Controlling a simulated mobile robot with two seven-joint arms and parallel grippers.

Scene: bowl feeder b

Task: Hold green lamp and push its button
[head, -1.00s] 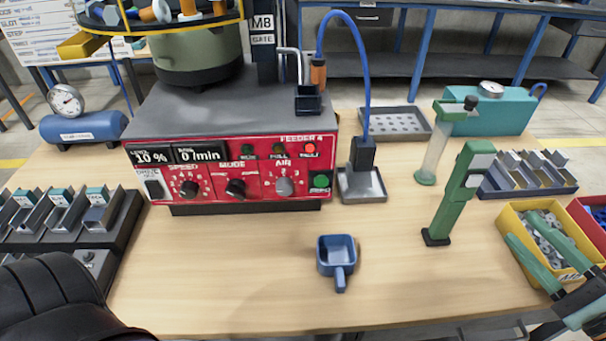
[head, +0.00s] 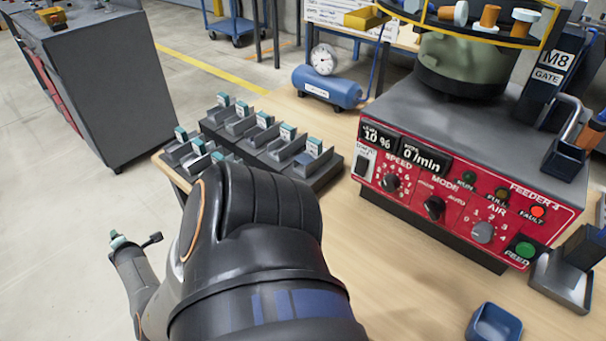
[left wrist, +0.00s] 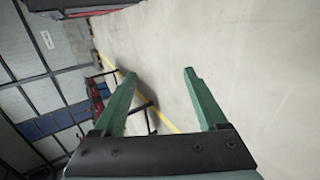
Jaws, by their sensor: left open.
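In the head view my large black arm fills the lower middle and covers part of the table's left side. My right gripper is not in view.
The feeder's red panel (head: 455,200) stands at the right. A blue scoop (head: 495,322) lies at the lower right. A dark rack (head: 290,170) with several teal-topped holders sits behind my arm, near a blue air tank (head: 325,88). A grey cabinet (head: 100,85) stands at the left.

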